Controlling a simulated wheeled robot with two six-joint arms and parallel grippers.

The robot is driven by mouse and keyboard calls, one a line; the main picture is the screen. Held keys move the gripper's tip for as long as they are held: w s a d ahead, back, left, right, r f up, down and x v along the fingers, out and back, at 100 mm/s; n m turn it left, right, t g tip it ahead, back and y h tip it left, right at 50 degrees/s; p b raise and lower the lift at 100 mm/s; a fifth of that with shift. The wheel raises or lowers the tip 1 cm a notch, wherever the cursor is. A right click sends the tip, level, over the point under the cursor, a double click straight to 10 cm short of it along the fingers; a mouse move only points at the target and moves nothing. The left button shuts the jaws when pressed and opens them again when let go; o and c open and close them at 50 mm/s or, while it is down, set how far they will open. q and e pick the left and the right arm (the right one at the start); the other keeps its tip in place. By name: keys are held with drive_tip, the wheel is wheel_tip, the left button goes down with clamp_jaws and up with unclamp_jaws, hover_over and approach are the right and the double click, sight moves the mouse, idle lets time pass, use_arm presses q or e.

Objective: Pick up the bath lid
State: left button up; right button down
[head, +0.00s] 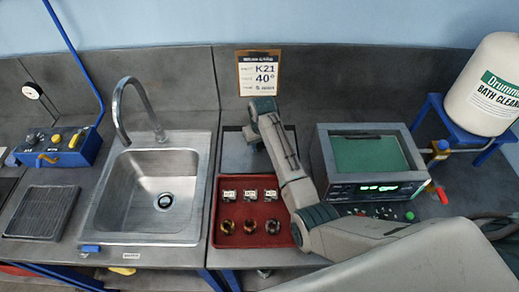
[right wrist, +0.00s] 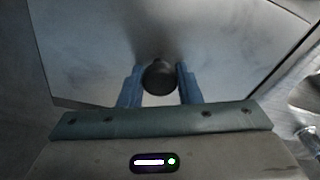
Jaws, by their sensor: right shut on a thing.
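The bath lid (head: 236,158) is a flat grey metal plate behind the red tray in the head view. In the right wrist view the lid (right wrist: 90,75) fills much of the picture, with a round dark knob (right wrist: 159,76) on it. My right gripper (head: 252,137) is over the lid, and its blue fingers (right wrist: 160,82) are shut on the knob, one on each side. I cannot tell whether the lid touches the bench. The bath (head: 368,155) stands to the right with its green top inside showing. My left gripper is not in view.
A red tray (head: 213,208) with several small parts lies in front of the lid. A steel sink (head: 160,185) with a tall tap is to the left. A sign (head: 259,73) stands behind. A white drum (head: 487,85) is at the far right.

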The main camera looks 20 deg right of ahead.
sight(259, 144)
drive_tip(key=shift+r, duration=0.15)
drive_tip(key=shift+w+r, duration=0.1)
drive_tip(key=shift+r, duration=0.2)
wheel_tip(259, 144, up, 9)
drive_tip(key=b, duration=0.3)
drive_tip(key=shift+r, duration=0.2)
drive_tip(key=shift+r+p, duration=1.55)
drive_tip(key=shift+r, duration=0.15)
drive_tip(key=shift+f, duration=0.1)
